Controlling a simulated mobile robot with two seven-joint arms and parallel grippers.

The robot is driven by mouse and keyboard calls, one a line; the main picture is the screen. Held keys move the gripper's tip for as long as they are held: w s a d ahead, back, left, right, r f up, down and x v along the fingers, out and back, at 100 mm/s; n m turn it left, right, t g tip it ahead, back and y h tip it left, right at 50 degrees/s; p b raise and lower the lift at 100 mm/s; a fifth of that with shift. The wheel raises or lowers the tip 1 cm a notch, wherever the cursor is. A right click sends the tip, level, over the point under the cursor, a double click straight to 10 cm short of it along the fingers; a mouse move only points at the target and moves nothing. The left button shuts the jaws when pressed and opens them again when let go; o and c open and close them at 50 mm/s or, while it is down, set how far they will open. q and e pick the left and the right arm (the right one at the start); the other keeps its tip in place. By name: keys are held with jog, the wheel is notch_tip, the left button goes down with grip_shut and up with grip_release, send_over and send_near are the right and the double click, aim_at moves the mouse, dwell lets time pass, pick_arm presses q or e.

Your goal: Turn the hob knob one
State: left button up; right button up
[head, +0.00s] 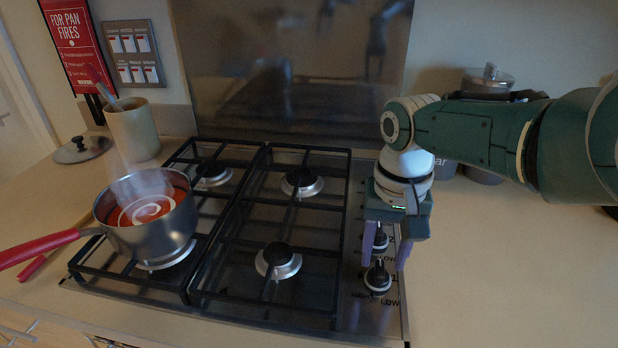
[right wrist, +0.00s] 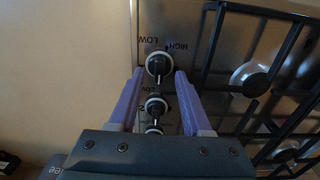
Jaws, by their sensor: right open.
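Hob knob one (head: 377,277) is the black knob nearest the front edge of the control strip, with HIGH and LOW printed beside it. In the right wrist view the same knob (right wrist: 159,65) shows between the fingertips, its pointer toward the bottom of the picture. My right gripper (head: 385,262) is open and points down over the knobs. Its purple fingers (right wrist: 159,74) lie on either side of knob one in the picture; contact with it cannot be made out. A second knob (head: 380,240) stands behind, partly hidden by a finger. My left gripper is not in view.
The black pan grates (head: 335,240) lie close left of the knobs. A steaming pot of red soup (head: 150,222) with a red handle stands on the front left burner. Canisters (head: 487,80) stand behind my right arm. The counter (head: 500,270) to the right is clear.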

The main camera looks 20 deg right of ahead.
aim_at(381, 269)
notch_tip(381, 269, up, 6)
jog(key=p, duration=0.3)
pick_arm(q)
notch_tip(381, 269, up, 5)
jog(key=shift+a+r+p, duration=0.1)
jog(key=shift+p, duration=0.3)
pick_arm(e)
jog(key=shift+r, duration=0.7)
jog(key=s+a+f+n+t, duration=0.2)
jog(key=s+a+n, duration=0.25)
jog(key=s, duration=0.45)
jog(key=s+a+r+n+t, duration=0.15)
jog(key=s+r+n, duration=0.25)
jog(key=s+r, duration=0.6)
pick_arm(q)
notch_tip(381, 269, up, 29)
jog(key=p, duration=2.8)
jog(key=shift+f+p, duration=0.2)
jog(key=shift+p, duration=0.1)
pick_arm(e)
jog(key=w+r+v, duration=0.1)
jog(key=w+v, duration=0.2)
jog(key=v, duration=1)
jog(key=w+r+v, duration=0.1)
jog(key=w+v, duration=0.2)
jog(key=v, duration=1.1)
